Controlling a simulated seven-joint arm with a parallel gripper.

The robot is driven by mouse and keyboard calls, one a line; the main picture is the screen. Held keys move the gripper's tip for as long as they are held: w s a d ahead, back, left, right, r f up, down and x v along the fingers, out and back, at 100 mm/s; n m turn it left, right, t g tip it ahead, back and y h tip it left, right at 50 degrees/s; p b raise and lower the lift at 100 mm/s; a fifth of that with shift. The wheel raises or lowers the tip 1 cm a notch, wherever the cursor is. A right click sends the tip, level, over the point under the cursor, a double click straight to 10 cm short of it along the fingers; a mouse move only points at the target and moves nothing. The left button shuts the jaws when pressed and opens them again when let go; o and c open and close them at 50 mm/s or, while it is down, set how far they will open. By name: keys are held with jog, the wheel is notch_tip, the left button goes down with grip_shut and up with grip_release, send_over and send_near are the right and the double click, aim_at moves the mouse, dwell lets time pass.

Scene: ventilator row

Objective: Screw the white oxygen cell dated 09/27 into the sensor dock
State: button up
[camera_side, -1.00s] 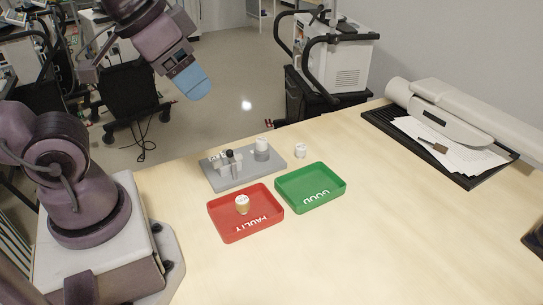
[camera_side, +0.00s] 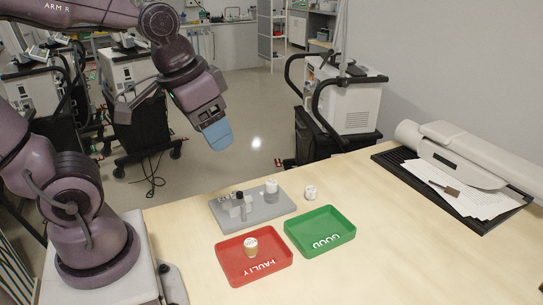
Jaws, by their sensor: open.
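My gripper (camera_side: 217,135), with blue fingertips, hangs in the air beyond the table's far edge, above and behind the grey dock. It holds nothing that I can see. The grey sensor dock plate (camera_side: 256,216) lies on the table with several small fittings on its left part. A white cell (camera_side: 271,186) stands on a grey cylinder at the plate's right part. Another white cell (camera_side: 310,192) stands on the table to the right of the plate. A cell with a white top and yellowish side (camera_side: 251,247) stands in the red tray. Dates on the cells are too small to read.
The red FAULTY tray (camera_side: 228,268) and the empty green GOOD tray (camera_side: 322,251) lie in front of the plate. A black rack with papers and a white device (camera_side: 455,160) is at the right. The table (camera_side: 400,270) is clear at front right.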

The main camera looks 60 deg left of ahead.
jog(key=w+a+f+m+g, duration=0.3)
jog(key=w+a+f, duration=0.2)
jog(key=w+a, duration=0.25)
jog(key=m+g, duration=0.1)
jog(key=m, duration=1.7)
send_near(271, 182)
notch_tip(271, 182, down, 10)
jog(key=shift+a+f, duration=0.15)
jog(key=shift+f, duration=0.1)
jog(key=c, duration=1.1)
jog(key=m, duration=0.5)
jog(key=shift+w, duration=0.1)
jog(key=o, duration=1.1)
